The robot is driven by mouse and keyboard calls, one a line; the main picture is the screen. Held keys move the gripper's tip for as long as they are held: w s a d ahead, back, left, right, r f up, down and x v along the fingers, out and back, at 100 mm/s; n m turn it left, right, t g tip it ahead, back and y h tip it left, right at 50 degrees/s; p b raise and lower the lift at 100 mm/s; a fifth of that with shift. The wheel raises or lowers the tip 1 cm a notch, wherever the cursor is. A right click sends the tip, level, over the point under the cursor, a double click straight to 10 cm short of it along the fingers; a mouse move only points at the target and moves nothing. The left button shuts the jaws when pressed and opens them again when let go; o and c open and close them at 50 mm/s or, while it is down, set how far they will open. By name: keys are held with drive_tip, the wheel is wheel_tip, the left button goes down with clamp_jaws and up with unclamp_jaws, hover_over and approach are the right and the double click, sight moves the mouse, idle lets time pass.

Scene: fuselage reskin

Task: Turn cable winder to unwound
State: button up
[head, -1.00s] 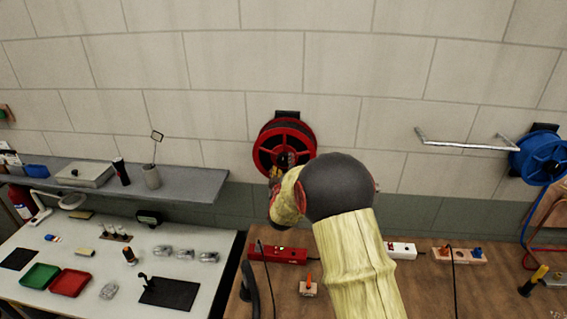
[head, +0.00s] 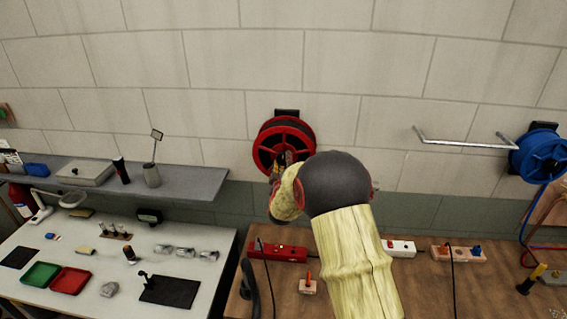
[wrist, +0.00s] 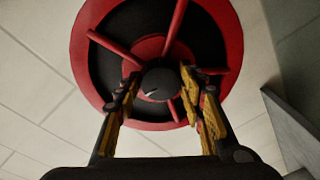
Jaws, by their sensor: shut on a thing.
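The cable winder (head: 268,138) is a red reel with a black inside, mounted on the wall near the middle of the head view. In the wrist view the red winder (wrist: 83,55) fills the upper middle, with red spokes around a dark central knob (wrist: 158,84). My gripper (wrist: 160,80) has its yellow-and-black fingers closed on either side of this knob. In the head view my gripper (head: 280,168) is at the lower middle of the reel, partly hidden by my own wrist. The cable itself cannot be made out.
A blue reel (head: 540,155) with a metal bar (head: 462,143) is on the wall at the right. A wooden bench (head: 290,300) with red and white power strips lies below. A grey shelf (head: 190,184) and white table (head: 70,245) are at the left.

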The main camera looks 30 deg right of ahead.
drive_tip(key=c, duration=0.4)
drive_tip(key=shift+o, duration=0.2)
drive_tip(key=shift+f+m+b, duration=0.2)
drive_tip(key=shift+m+b, duration=0.1)
drive_tip(key=shift+b, duration=0.45)
